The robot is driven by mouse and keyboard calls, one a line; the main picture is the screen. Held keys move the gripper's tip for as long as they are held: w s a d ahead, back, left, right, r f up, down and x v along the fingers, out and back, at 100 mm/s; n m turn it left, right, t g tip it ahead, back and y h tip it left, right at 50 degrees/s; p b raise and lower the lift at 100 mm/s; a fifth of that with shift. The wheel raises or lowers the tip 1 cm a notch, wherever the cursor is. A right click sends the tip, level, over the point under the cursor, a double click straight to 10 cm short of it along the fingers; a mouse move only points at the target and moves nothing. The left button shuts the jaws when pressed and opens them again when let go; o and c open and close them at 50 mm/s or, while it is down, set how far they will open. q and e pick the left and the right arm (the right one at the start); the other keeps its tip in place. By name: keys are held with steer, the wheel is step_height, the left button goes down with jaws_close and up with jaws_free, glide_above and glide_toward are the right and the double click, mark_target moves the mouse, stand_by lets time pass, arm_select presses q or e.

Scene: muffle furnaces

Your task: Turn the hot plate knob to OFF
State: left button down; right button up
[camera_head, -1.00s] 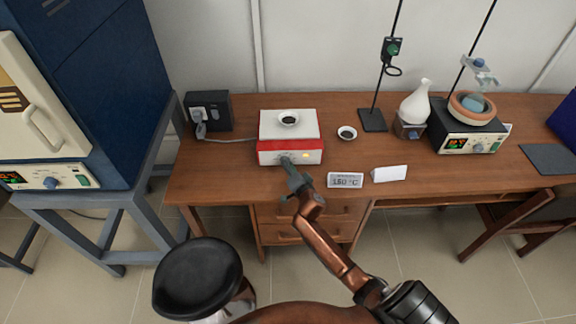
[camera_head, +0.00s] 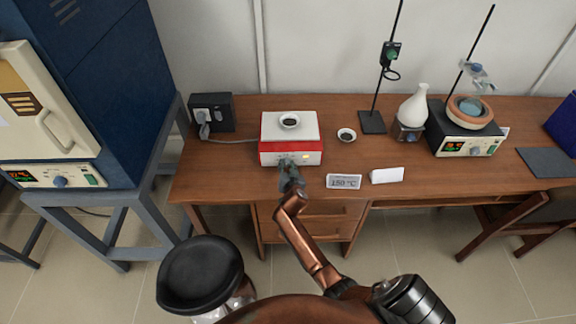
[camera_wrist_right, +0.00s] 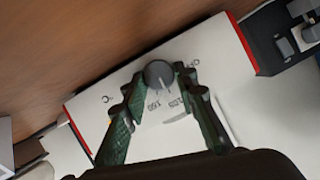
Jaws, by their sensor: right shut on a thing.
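The hot plate (camera_head: 290,131) is a white box with a red band, standing on the wooden desk with a dish (camera_head: 289,121) on top. A yellow light glows on its front. My right gripper (camera_head: 287,167) reaches its front from below and hides the knob in the head view. In the right wrist view, the round grey knob (camera_wrist_right: 158,73) sits between the fingertips of my right gripper (camera_wrist_right: 160,79), which is shut on it. A pale mark on the knob points down towards small printed labels, too blurred to read surely. My left gripper is out of view.
A black power box (camera_head: 212,112) stands left. A stool (camera_head: 201,274) is below. A blue furnace (camera_head: 96,90) stands far left.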

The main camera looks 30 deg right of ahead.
steer(key=shift+w+a+f+n+g+h+b, duration=0.15)
steer(key=shift+n+g+h+b, duration=0.4)
steer(key=shift+n, duration=0.35)
steer(key=n+h+b, duration=0.2)
steer(key=n, duration=0.1)
steer(key=shift+w+a+f+g, duration=0.1)
steer(key=shift+a+g, duration=0.1)
steer(key=shift+g, duration=0.15)
steer(key=n+h+b, duration=0.2)
steer(key=n+b, duration=0.1)
steer(key=n, duration=0.1)
steer(key=shift+w+a+f+b, duration=0.1)
steer(key=shift+a+b, duration=0.05)
steer(key=shift+b, duration=0.2)
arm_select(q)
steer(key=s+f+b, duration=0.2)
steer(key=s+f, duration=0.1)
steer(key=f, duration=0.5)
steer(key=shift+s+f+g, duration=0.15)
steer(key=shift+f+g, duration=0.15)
arm_select(e)
steer(key=shift+a+n+g+h, duration=0.1)
steer(key=shift+n+g+h, duration=0.2)
steer(key=shift+n+h, duration=0.9)
steer(key=shift+n+y, duration=0.25)
steer(key=shift+n, duration=0.05)
